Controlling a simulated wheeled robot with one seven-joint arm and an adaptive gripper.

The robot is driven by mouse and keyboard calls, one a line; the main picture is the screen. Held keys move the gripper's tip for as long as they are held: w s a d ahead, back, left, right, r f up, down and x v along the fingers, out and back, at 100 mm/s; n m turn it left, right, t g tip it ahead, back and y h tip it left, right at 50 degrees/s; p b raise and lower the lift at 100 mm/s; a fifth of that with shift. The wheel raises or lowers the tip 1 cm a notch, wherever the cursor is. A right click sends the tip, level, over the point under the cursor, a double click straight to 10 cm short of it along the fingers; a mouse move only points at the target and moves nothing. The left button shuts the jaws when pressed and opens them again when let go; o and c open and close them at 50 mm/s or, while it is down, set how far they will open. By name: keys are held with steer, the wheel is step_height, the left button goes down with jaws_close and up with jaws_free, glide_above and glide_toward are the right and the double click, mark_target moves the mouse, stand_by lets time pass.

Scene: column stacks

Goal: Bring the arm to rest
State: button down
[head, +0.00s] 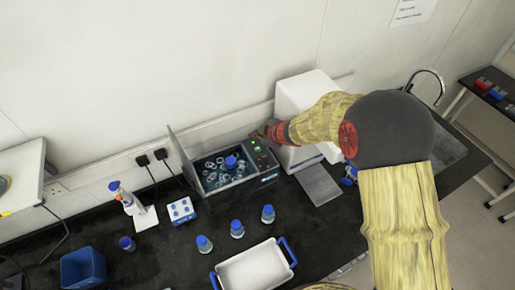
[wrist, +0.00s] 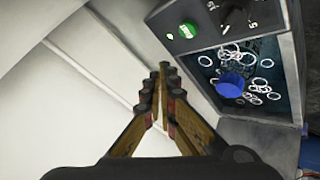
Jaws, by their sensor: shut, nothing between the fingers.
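My gripper (head: 261,132) is at the end of my raised arm in the head view, close to the control panel end of a grey water bath (head: 213,188). In the wrist view my gripper (wrist: 164,72) has its fingertips together, with nothing between them. The fingers point toward the white wall, beside the bath. In the bath, a blue-capped bottle (head: 231,162) stands among several white rings; its blue cap also shows in the wrist view (wrist: 230,84).
A white machine (head: 302,92) stands close behind my arm. Blue-capped bottles (head: 237,229), a white tray with blue handles (head: 254,270) and a blue bin (head: 83,268) are on the dark bench. A sink with a tap (head: 440,84) is at the right.

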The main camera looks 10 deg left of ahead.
stand_by(0.3)
steer(key=d+f+h, duration=0.1)
steer(key=d, duration=0.1)
steer(key=d+f+m+h, duration=0.1)
steer(key=d, duration=0.1)
steer(key=d+f+m+h, duration=0.1)
steer(key=d, duration=0.1)
steer(key=shift+f, duration=0.15)
steer(key=s+d+r+m+g+h+b, duration=0.1)
steer(key=s+d+r+m+h+b, duration=0.15)
steer(key=s+d+m, duration=0.55)
steer(key=s+d+r+m+g+h+b, duration=0.15)
steer(key=s+d+h+b, duration=0.25)
steer(key=s+d, duration=0.55)
steer(key=s+d+m+b, duration=0.2)
steer(key=s+d+b, duration=0.1)
steer(key=s+b, duration=0.2)
steer(key=s+d+m+t+y+b, duration=0.1)
steer(key=s+d+m+b, duration=0.1)
steer(key=s+b, duration=0.4)
steer(key=s+d+r+m+t+y+b, duration=0.1)
steer(key=s+d+m+b, duration=0.2)
steer(key=s+b, duration=0.2)
steer(key=shift+s+d+b, duration=0.3)
steer(key=shift+s+b, duration=0.1)
steer(key=shift+s, duration=0.5)
